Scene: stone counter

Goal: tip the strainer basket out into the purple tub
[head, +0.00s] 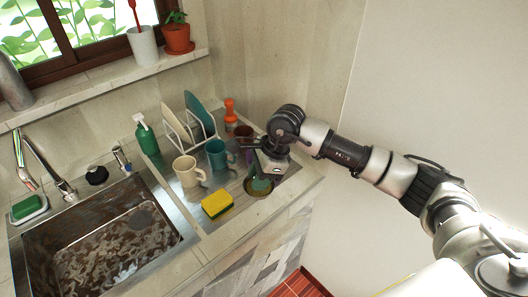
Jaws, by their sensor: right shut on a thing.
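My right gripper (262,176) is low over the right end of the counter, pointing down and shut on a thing. That thing is probably the strainer basket (258,191), a small round brownish object directly below the hand, with something green at its middle. The hand covers much of it, so its contents and exact tilt are unclear. My left gripper is not in view.
A yellow sponge (217,205), a cream mug (188,172) and a teal mug (217,153) stand left of the hand. A plate rack (176,127), green bottle (147,138) and orange-topped shaker (230,112) are behind. The sink (150,246) lies left.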

